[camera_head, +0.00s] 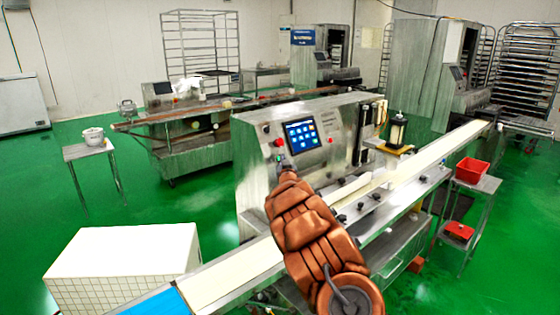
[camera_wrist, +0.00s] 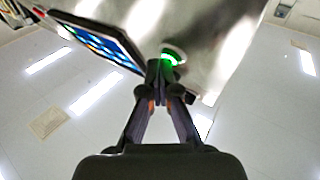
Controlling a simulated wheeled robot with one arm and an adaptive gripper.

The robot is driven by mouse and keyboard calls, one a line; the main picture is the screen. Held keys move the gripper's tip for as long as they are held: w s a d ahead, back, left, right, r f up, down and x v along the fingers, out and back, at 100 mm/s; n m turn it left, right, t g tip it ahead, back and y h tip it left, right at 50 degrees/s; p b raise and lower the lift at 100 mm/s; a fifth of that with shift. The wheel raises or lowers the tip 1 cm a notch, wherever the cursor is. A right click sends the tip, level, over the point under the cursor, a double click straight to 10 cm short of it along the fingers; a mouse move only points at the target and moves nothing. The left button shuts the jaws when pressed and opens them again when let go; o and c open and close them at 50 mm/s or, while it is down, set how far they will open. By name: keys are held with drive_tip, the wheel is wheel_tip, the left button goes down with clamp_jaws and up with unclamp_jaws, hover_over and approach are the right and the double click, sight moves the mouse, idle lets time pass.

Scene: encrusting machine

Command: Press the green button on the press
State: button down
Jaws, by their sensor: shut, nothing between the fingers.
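The press (camera_head: 262,190) is a steel machine in the middle of the head view, with a blue-lit touchscreen (camera_head: 301,135) on its front. The green button shows in the wrist view as a glowing green ring (camera_wrist: 174,57) on the steel panel, beside the screen (camera_wrist: 97,42). My gripper (camera_wrist: 164,76) is shut and empty. Its fingertips are right at the button and cover part of it; I cannot tell whether they touch. In the head view my gripper (camera_head: 286,168) is at the panel, just below and left of the screen, small and partly hidden by my brown arm.
A red button (camera_head: 278,143) sits left of the screen. A pale conveyor belt (camera_head: 235,277) runs in front of the press. A white box (camera_head: 125,252) stands front left. A red bin (camera_head: 471,170) is on a small stand at right. Green floor is free at left.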

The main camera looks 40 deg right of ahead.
drive_tip(key=shift+s, duration=0.1)
drive_tip(key=shift+s+r, duration=0.35)
drive_tip(key=shift+s, duration=0.2)
drive_tip(key=s, duration=0.1)
drive_tip(key=s+r+p, duration=0.1)
drive_tip(key=s, duration=0.1)
drive_tip(key=s+r+p, duration=0.1)
drive_tip(key=shift+s+r, duration=0.1)
drive_tip(key=shift+s, duration=0.15)
idle(0.5)
drive_tip(key=shift+a, duration=0.1)
idle(0.6)
